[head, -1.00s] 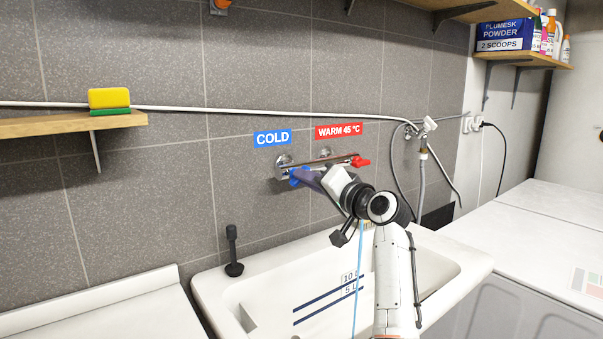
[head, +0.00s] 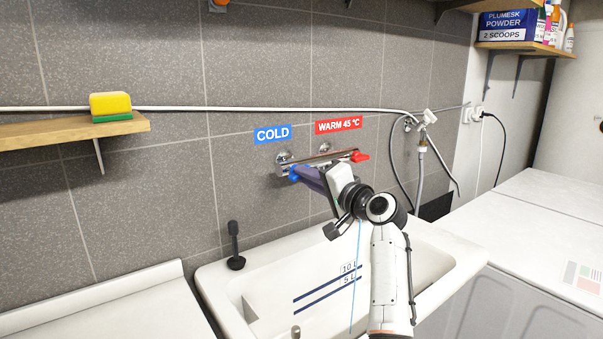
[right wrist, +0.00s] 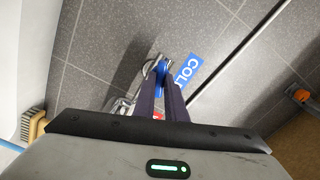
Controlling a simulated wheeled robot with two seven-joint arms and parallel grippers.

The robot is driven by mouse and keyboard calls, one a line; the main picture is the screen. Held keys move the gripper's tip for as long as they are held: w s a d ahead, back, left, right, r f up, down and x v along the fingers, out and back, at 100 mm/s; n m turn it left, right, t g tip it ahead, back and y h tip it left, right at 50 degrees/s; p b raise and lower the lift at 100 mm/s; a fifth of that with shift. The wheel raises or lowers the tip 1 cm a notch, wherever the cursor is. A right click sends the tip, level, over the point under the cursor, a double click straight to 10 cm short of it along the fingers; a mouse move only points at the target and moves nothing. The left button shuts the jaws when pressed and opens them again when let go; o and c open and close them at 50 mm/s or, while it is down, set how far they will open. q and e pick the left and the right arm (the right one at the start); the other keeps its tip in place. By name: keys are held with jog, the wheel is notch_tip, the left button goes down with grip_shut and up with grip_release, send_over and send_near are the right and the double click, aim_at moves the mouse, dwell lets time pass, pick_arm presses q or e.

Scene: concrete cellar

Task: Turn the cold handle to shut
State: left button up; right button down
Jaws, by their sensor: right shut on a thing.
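The blue cold handle (head: 294,172) is at the left end of the chrome wall tap (head: 318,164), under the blue COLD sign (head: 272,134). My right gripper (head: 301,173) reaches it from the front right, its fingers partly hiding it. In the right wrist view the blue handle (right wrist: 162,74) sits between the tips of my two dark fingers (right wrist: 163,88), which are shut on it. A thin light-blue stream (head: 356,285) hangs down over the sink; its top is hidden behind my right arm. My left gripper is out of view.
The red warm handle (head: 360,157) is close by on the tap's right end. The white sink (head: 215,285) is below, with a black plunger-like thing (head: 235,250) on its rim. A shelf (head: 60,131) with a sponge (head: 110,106) is at the left.

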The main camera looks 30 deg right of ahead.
jog(key=m+p, duration=0.1)
jog(key=m, duration=0.3)
jog(key=c, duration=1.7)
grip_release()
jog(key=shift+s, duration=0.1)
jog(key=shift+s+d, duration=0.15)
jog(key=shift+s, duration=1.55)
jog(key=shift+s+d, duration=0.1)
jog(key=shift+s, duration=1.6)
